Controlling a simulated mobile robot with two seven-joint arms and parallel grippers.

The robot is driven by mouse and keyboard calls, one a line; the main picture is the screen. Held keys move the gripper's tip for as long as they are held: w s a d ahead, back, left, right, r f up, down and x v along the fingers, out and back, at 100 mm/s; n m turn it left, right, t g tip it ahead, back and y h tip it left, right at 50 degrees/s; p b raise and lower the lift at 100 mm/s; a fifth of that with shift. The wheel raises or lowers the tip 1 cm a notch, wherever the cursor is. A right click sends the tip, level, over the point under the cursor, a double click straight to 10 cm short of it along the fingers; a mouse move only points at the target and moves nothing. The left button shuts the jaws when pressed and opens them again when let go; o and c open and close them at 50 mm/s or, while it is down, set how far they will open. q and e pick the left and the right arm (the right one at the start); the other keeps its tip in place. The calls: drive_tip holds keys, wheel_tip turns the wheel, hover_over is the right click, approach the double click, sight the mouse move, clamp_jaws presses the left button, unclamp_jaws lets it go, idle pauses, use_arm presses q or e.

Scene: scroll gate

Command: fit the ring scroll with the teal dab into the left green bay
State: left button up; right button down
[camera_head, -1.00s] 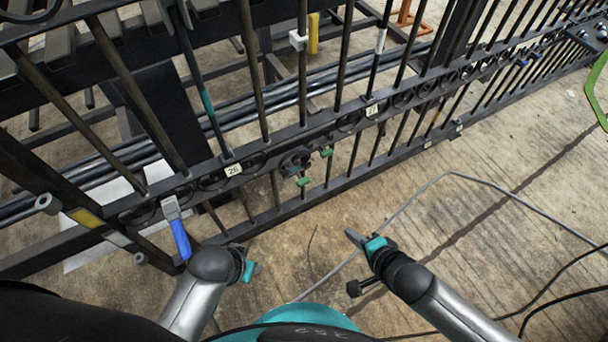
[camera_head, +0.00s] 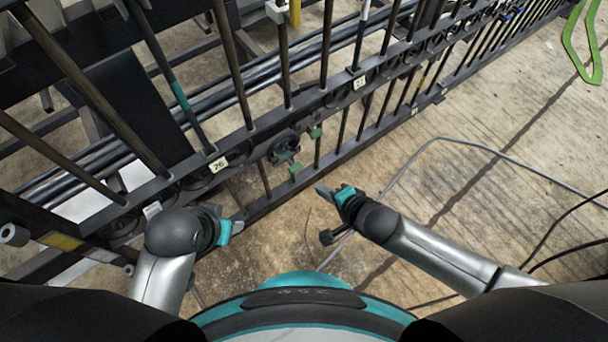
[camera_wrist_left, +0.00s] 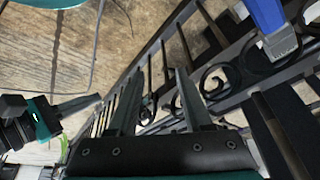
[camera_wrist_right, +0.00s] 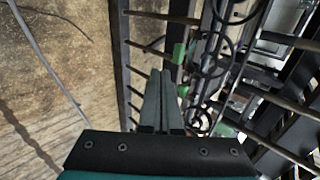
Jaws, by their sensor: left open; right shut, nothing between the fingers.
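A dark round piece (camera_head: 284,146) sits in the gate's rail between two green tabs, the upper (camera_head: 315,131) and the lower (camera_head: 295,169). I cannot tell whether it is the ring scroll, and no teal dab shows clearly on it. Green tabs (camera_wrist_right: 178,53) also show beside the rail in the right wrist view. My right gripper (camera_head: 320,189) is shut and empty, in front of the gate and apart from it. My left gripper (camera_head: 238,219) is open and empty, left of the right one; its spread fingers (camera_wrist_left: 155,82) point towards the gate, with a black scroll (camera_wrist_left: 214,82) beyond.
The dark barred gate (camera_head: 345,152) runs diagonally across, with number tags 26 (camera_head: 218,163) and 21 (camera_head: 359,84). A bar carries a teal band (camera_head: 179,94). A blue-handled tool (camera_wrist_left: 265,16) is near the left gripper.

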use_arm(q)
drive_tip(key=w+d+r+t+h+b, duration=0.3)
drive_tip(key=w+d+t+b, duration=0.2)
drive_tip(key=d+t, duration=0.1)
drive_tip(key=shift+w+d+r+m, duration=0.15)
drive_tip(key=shift+d+r+m, duration=0.2)
drive_tip(key=shift+d, duration=0.1)
use_arm(e)
drive_tip(key=w+a+f, duration=0.3)
drive_tip(key=w+a, duration=0.1)
drive_tip(key=w, duration=0.2)
drive_tip(key=shift+w+a+f, duration=0.2)
drive_tip(key=shift+a+f, duration=0.1)
